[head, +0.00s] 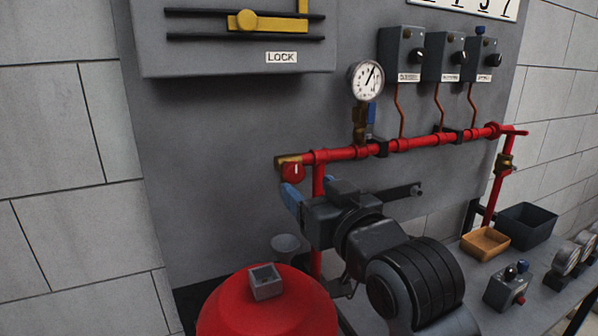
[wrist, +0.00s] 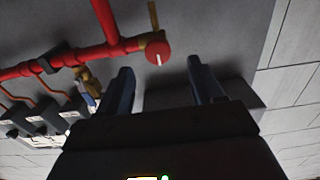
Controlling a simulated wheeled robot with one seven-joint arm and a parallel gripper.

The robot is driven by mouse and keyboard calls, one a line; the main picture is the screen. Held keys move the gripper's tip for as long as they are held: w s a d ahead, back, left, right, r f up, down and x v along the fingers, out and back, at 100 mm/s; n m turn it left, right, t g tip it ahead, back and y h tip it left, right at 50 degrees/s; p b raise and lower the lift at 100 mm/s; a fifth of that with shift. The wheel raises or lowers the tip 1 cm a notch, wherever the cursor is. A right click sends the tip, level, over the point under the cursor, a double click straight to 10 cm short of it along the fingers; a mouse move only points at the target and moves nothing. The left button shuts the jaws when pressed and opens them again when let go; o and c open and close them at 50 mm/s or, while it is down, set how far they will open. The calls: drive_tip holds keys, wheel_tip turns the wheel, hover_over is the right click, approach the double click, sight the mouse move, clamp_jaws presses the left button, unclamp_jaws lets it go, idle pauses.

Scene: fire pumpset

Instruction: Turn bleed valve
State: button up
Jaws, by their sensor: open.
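A round red knob (head: 293,172) with a white mark sits on a brass fitting at the left end of the red pipe; no label names it as the bleed valve. It also shows in the wrist view (wrist: 158,52), ahead of my fingers and roughly between their tips. My gripper (head: 312,193) is just below the knob in the head view. Its fingers are apart and empty in the wrist view (wrist: 160,66). The gap to the knob is hard to judge. A brass valve with a blue handle (head: 371,113) sits under the pressure gauge (head: 366,80).
The red pipe (head: 410,143) runs along the grey panel (head: 225,125). Three grey switch boxes (head: 442,56) hang above it. A red rounded body (head: 265,309) with a small grey box (head: 265,281) stands below. An orange tray (head: 485,243) and dark bin (head: 527,226) are at right.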

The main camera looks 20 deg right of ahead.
sight(296, 173)
drive_tip(key=shift+w+d+r, duration=0.15)
drive_tip(key=shift+w+r, duration=0.15)
drive_tip(key=shift+w, duration=0.45)
drive_tip(key=w, duration=0.6)
drive_tip(key=shift+w+p, duration=0.4)
drive_tip(key=shift+f, duration=0.1)
drive_tip(key=c, duration=1)
